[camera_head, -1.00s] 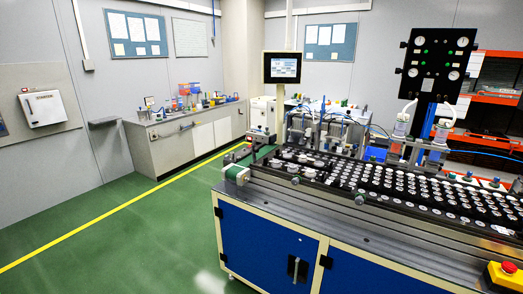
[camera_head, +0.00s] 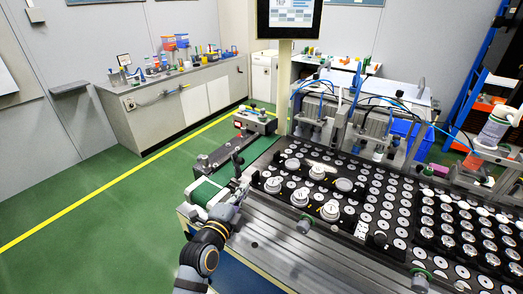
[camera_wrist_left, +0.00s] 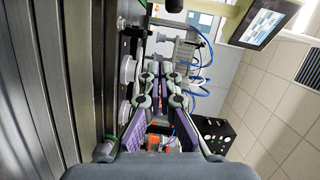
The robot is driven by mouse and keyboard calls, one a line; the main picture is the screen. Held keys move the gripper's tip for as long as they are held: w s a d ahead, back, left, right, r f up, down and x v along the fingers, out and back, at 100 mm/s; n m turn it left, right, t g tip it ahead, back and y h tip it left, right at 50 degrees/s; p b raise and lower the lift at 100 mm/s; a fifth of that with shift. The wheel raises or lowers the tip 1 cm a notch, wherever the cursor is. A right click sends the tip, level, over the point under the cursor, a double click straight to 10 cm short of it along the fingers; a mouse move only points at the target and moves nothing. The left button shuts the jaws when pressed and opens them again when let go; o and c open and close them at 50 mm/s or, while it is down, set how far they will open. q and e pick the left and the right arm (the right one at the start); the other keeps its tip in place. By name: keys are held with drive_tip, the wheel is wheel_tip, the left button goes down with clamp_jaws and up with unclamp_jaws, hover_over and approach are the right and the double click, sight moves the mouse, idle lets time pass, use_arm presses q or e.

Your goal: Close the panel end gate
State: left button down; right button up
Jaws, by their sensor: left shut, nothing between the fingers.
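My left gripper (camera_head: 238,168) is over the near left end of the line, beside the green belt end (camera_head: 210,194). In the left wrist view its fingers (camera_wrist_left: 163,72) are closed together with nothing between them. The black panel (camera_head: 355,190) with round speaker parts lies on the line to the right of the gripper. I cannot clearly tell the end gate apart from the other fittings at this end of the panel. The gripper and arm hide part of that end, and I cannot tell whether the gripper touches anything there. My right gripper is not in view.
Metal rails (camera_head: 300,245) run along the front of the line. Several round grey parts (camera_head: 302,197) stand on its left part. A monitor (camera_head: 290,18) and fixtures with blue hoses (camera_head: 318,105) stand behind. Green floor (camera_head: 90,235) is clear at left.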

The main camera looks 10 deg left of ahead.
use_arm(q)
drive_tip(key=w+p, duration=0.1)
drive_tip(key=w, duration=0.2)
drive_tip(key=w+r+p, duration=0.1)
drive_tip(key=w+p, duration=0.1)
drive_tip(key=w, duration=0.1)
drive_tip(key=w+d+p, duration=0.1)
drive_tip(key=w, duration=0.2)
drive_tip(key=shift+w+r, duration=0.1)
drive_tip(key=shift+r, duration=0.25)
drive_tip(key=a, duration=0.1)
drive_tip(key=a+p, duration=0.1)
drive_tip(key=a, duration=0.1)
drive_tip(key=shift+w+a+f, duration=0.1)
drive_tip(key=shift+w+f, duration=0.2)
drive_tip(key=shift+f, duration=0.05)
drive_tip(key=shift+w+a+f, duration=0.1)
drive_tip(key=shift+a+f, duration=0.05)
drive_tip(key=shift+a, duration=0.1)
drive_tip(key=shift+d, duration=0.1)
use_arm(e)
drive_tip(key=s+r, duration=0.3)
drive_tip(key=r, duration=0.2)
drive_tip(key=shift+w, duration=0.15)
use_arm(q)
drive_tip(key=shift+w, duration=0.1)
